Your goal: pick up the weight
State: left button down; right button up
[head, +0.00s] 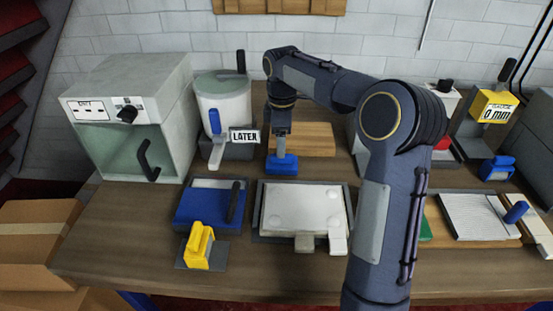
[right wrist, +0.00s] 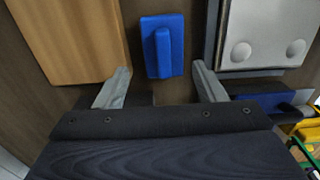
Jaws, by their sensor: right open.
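A blue block with a raised grip, which looks like the weight (head: 282,164), sits on the table between the wooden board and the white-topped plate. It also shows in the right wrist view (right wrist: 175,45), lying flat with its grip standing up from the middle. My right gripper (head: 281,146) points down just above it. In the right wrist view the two fingers (right wrist: 161,80) are apart and empty, with the blue block beyond the gap between them. My left gripper is not in view.
A wooden board (head: 318,140) lies close behind the block. A white-topped plate (head: 302,208) and a blue tray (head: 195,206) are in front. A yellow piece (head: 197,250) sits near the front edge.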

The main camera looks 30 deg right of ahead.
aim_at(282, 162)
jog(key=f, duration=0.7)
jog(key=shift+s+f, duration=0.1)
jog(key=shift+s, duration=0.15)
jog(key=shift+c, duration=0.4)
grip_shut()
